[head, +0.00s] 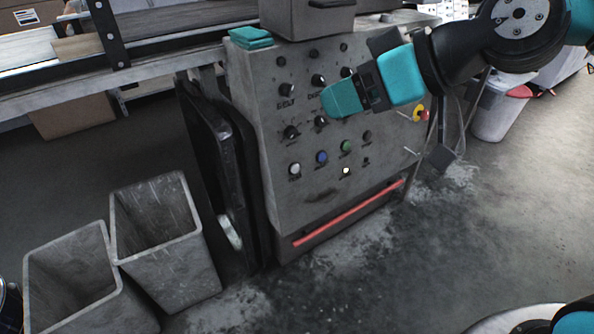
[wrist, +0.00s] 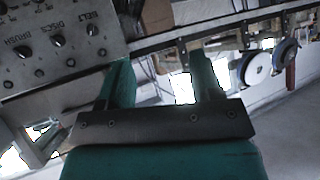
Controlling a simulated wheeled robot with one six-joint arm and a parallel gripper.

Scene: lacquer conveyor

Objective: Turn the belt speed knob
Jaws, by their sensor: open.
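The belt knob (head: 288,90) is a small black dial at the left of the upper knob row on the grey control panel (head: 270,140), with a BELT label below it. In the wrist view, the belt knob (wrist: 92,29) is at the upper left beside its BELT label, left of the fingers. My gripper (head: 342,99) is to the right of this knob in the head view, in front of the panel, covering part of it. In the wrist view my gripper (wrist: 163,68) has its two teal fingers apart with nothing between them.
More knobs and coloured buttons, including a blue button (head: 321,157) and a green button (head: 346,146), fill the panel. A red-and-yellow stop button (head: 419,113) is at its right. Two grey bins (head: 162,250) stand at the left.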

